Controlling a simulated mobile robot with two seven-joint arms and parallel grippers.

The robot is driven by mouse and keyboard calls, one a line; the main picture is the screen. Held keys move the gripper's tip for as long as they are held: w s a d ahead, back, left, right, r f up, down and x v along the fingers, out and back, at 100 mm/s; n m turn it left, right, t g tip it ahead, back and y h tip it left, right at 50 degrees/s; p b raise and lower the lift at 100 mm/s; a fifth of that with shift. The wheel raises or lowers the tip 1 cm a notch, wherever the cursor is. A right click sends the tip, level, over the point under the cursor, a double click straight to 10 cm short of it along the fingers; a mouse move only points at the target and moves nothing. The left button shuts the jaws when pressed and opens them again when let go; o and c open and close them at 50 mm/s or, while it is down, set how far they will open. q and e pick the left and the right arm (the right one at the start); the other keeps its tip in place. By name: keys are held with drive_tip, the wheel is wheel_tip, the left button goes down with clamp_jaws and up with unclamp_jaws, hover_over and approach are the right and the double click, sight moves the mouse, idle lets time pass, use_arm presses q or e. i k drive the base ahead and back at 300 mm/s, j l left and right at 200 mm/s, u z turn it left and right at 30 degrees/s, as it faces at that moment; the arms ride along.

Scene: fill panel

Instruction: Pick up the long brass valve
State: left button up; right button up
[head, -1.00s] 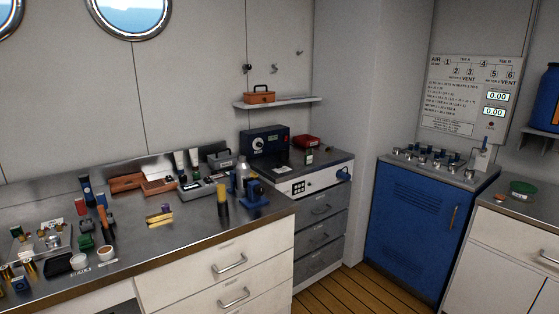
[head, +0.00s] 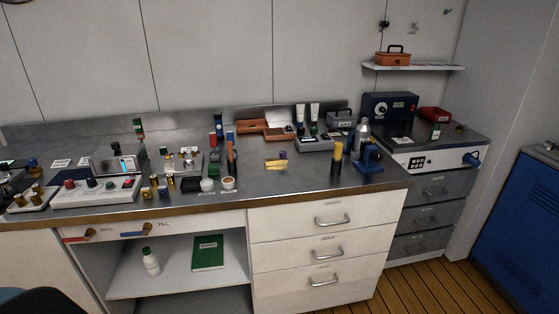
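Several small brass fittings stand along the front of the steel bench. A brass pair, including one brass fitting (head: 20,200), stands on a white tray at the far left. Another group, including a brass piece (head: 171,183), stands left of the bench middle, near the front edge. Neither of my grippers is in view.
The steel bench (head: 310,185) has clear room at its front right. White drawers (head: 325,236) and an open shelf (head: 180,278) with a white bottle (head: 150,262) and green book (head: 208,253) are below. A blue cabinet (head: 520,235) stands at right.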

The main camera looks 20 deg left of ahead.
sight(271, 162)
drive_tip(key=i+j+z, duration=0.15)
drive_tip(key=j, duration=0.45)
drive_tip(key=j+z, duration=0.15)
drive_tip(key=j, duration=0.45)
drive_tip(key=i+j+z, duration=0.15)
drive_tip(key=j, duration=0.45)
